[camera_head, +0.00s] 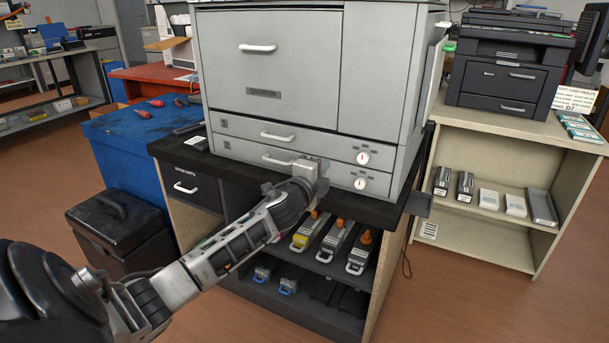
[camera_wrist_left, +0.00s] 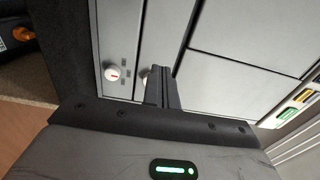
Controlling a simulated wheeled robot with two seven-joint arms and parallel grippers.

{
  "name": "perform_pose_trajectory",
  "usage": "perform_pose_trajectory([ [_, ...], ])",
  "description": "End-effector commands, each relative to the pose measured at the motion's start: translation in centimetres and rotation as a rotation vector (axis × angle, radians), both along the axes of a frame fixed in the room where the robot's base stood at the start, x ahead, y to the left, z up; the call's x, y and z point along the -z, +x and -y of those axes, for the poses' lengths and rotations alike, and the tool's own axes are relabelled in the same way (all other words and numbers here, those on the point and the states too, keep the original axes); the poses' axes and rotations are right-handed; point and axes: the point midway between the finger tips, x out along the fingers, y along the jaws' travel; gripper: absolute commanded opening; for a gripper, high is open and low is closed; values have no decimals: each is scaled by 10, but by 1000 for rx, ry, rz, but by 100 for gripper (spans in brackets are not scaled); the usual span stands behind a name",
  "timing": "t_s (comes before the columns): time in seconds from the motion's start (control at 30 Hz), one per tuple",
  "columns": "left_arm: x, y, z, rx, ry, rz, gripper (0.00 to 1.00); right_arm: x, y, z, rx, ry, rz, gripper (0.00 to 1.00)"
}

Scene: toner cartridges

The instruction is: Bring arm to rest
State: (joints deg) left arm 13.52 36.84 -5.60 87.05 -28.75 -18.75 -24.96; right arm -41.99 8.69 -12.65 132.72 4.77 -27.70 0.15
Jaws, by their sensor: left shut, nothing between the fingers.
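My left arm reaches in from the lower left of the head view. Its gripper (camera_head: 318,168) is in front of the lower drawers of the large grey printer (camera_head: 267,65), near the lower drawer's handle. In the left wrist view the two dark fingers (camera_wrist_left: 161,86) are together with nothing between them. The printer's grey front with a white and red knob (camera_wrist_left: 112,73) lies beyond them. I cannot tell whether the fingertips touch the printer. My right gripper is in neither view.
The printer stands on a dark-topped cabinet (camera_head: 188,156) with toner cartridges on its open shelves, including a yellow-marked one (camera_head: 308,231). A black box (camera_head: 118,232) sits on the floor at left. A pale shelf unit (camera_head: 488,235) bears a black printer (camera_head: 503,72) at right. Floor at lower right is clear.

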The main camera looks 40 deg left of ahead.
Motion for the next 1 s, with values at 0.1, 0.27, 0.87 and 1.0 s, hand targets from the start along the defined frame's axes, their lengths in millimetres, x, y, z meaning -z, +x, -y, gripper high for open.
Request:
perform_pose_trajectory([
  [0.1, 1, -24, 6, 1, -1, -3, 0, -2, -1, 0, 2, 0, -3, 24],
  [0.27, 1, -45, 12, 1, -1, -3, 0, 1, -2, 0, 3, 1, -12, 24],
  [0.87, 34, -76, 54, 48, -185, -68, 0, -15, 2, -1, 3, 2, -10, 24],
  [1.0, 80, -125, 124, 87, -537, -189, 0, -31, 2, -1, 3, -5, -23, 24],
])
